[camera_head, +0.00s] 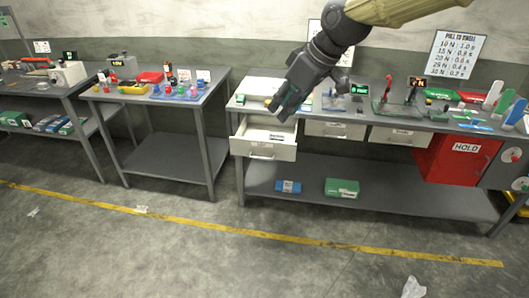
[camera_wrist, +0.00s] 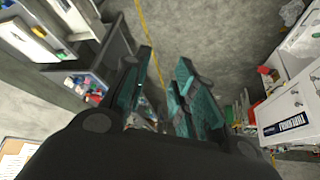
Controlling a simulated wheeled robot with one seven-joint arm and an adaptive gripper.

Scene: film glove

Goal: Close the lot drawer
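A white drawer (camera_head: 264,152) under the left end of the right-hand workbench (camera_head: 390,125) is pulled out in the head view. Its handle is on the front face, and a label shows inside or behind it, too small to read. Two more white drawers, a middle one (camera_head: 335,130) and a right one (camera_head: 400,137), look shut; I cannot read their labels. My gripper (camera_head: 281,112) hangs above the open drawer, apart from its front. In the wrist view my gripper's teal-padded fingers (camera_wrist: 160,98) stand apart with nothing clearly held between them.
The workbench top carries small tools, a green display (camera_head: 359,89) and stands. A red HOLD box (camera_head: 452,158) is at the right. A blue box (camera_head: 288,186) and a green box (camera_head: 342,187) lie on the lower shelf. The floor in front, with a yellow line (camera_head: 250,236), is mostly clear.

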